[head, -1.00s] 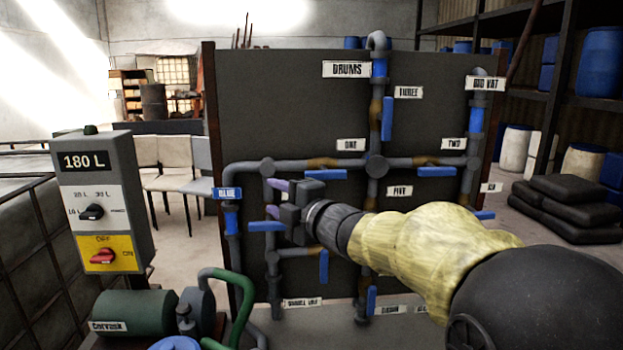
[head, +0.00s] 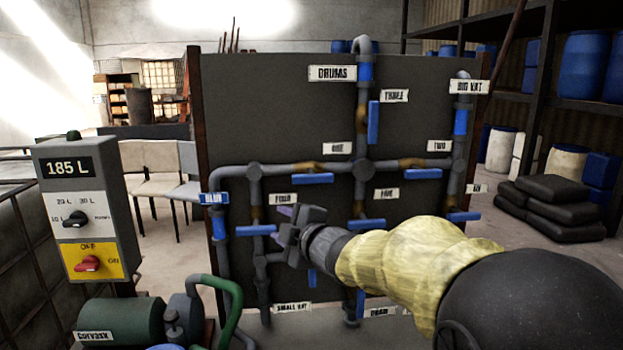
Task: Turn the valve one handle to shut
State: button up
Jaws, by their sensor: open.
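The valve one handle (head: 312,178) is a blue bar below the upper horizontal pipe, under the label ONE (head: 339,148). It lies level, along the pipe. My gripper (head: 284,224) is open and empty, to the lower left of this handle and apart from it in the picture. Its purple fingers point left, just below the label FOUR (head: 283,198). The gripper and wrist cover part of the pipes behind them. The depth gap between fingers and panel is hard to tell.
Other blue handles are close by: one left of my gripper (head: 256,230), one at THREE (head: 373,122), one at TWO (head: 422,174). A control box (head: 85,210) reading 185 L and a green pump (head: 120,322) stand at left. Black sacks (head: 570,210) lie at right.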

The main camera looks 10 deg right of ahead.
jog(key=s+d+f+m+g+h, duration=0.1)
jog(key=s+d+f+m+h, duration=0.15)
jog(key=f+m, duration=0.2)
jog(key=s+d+f+m+g+h, duration=0.1)
jog(key=d+f+m+g+h, duration=0.15)
jog(key=f, duration=0.35)
jog(key=s+d+f+m+g, duration=0.1)
jog(key=s+f+m+g, duration=0.3)
jog(key=s+f, duration=0.4)
jog(key=s+d+f+m+g+h, duration=0.1)
jog(key=s+f+m+g, duration=0.4)
jog(key=s, duration=0.7)
notch_tip(320, 180, down, 4)
jog(key=d+m, duration=0.1)
jog(key=m, duration=0.1)
jog(key=shift+s+m, duration=0.3)
jog(key=shift+c, duration=0.5)
jog(key=shift+w+f, duration=0.1)
